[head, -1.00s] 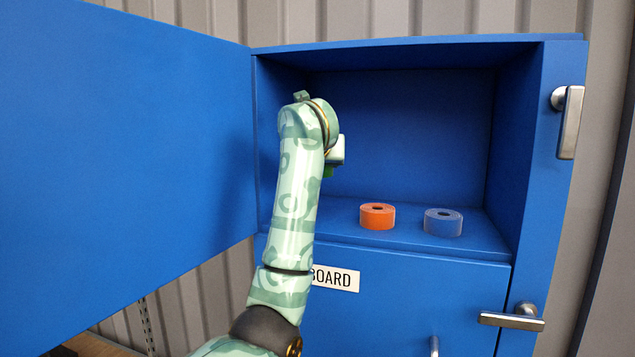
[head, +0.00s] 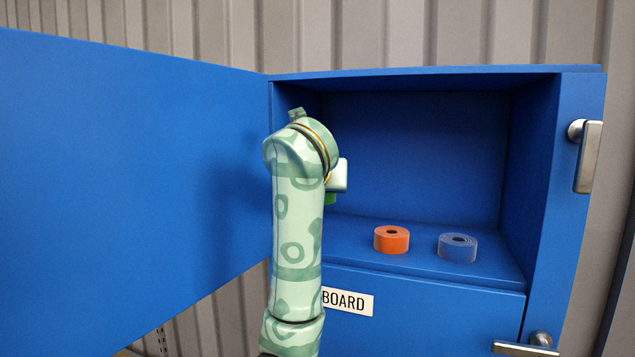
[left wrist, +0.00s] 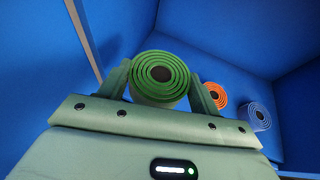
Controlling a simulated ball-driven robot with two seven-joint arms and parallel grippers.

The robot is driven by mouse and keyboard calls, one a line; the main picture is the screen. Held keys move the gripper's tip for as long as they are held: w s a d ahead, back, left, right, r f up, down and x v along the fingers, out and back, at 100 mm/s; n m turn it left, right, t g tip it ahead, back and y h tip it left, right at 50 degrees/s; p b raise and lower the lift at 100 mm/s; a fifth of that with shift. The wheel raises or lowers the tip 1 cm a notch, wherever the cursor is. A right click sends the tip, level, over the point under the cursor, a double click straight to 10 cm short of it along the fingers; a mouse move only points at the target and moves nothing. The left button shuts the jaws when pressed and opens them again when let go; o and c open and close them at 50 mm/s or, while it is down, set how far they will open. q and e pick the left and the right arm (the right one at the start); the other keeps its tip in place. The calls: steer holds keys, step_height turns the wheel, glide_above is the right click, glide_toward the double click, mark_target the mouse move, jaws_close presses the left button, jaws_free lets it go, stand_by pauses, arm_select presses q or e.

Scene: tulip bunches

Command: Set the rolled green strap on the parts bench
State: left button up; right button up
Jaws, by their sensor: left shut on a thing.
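The rolled green strap (left wrist: 160,77) is held between the two fingers of my left gripper (left wrist: 162,88) in the left wrist view. In the head view only a small green edge of the strap (head: 330,199) shows below my left gripper (head: 337,177); my arm hides the rest. The gripper is at the left part of the open blue cupboard compartment, with the strap above its shelf. My right gripper is not in view. The parts bench cannot be made out in these frames.
An orange roll (head: 391,239) and a blue roll (head: 457,248) stand on the cupboard shelf (head: 420,264). The blue cupboard door (head: 130,180) is swung open to the left, close beside my left arm. The right side wall (head: 530,160) bounds the compartment.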

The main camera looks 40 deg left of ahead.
arm_select(q)
steer(key=s+d+p, duration=0.2)
steer(key=s+p, duration=0.5)
steer(key=s, duration=0.1)
steer(key=shift+s, duration=0.25)
